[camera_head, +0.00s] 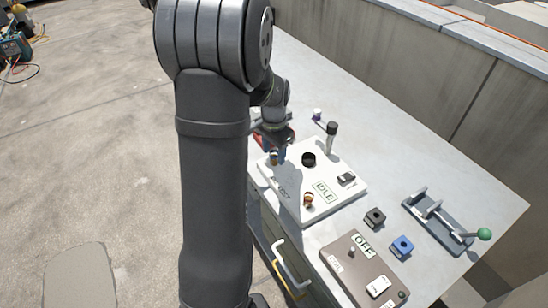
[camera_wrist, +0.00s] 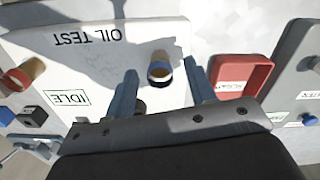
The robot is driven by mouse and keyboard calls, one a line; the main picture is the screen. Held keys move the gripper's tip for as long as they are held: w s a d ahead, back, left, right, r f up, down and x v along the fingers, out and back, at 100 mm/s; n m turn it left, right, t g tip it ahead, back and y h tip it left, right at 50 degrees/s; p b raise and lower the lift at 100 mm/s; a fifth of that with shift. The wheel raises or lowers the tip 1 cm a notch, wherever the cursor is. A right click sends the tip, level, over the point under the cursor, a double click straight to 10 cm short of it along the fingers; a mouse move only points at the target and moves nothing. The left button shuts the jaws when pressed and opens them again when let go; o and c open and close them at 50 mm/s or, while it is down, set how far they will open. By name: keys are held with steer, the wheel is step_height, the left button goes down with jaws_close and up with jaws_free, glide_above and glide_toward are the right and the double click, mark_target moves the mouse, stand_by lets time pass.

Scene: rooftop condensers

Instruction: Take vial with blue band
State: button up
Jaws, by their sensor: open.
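My gripper (camera_wrist: 160,68) is open, with one blue finger on each side of this vial and visible gaps between. In the head view the blue-banded vial (camera_head: 274,158) shows just below my gripper (camera_head: 272,145), which is partly hidden by my arm. A second amber vial, with a reddish band (camera_wrist: 20,77), stands on the board at the left of the wrist view.
A red tray (camera_wrist: 268,76) lies close beside the right finger. A black round part (camera_head: 308,159), a black-capped bottle (camera_head: 331,138), black and blue blocks (camera_head: 402,246), an OFF panel (camera_head: 335,262) and a green-knobbed clamp (camera_head: 440,222) stand around.

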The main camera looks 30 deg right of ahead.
steer(key=c, duration=1)
steer(key=shift+c, duration=0.2)
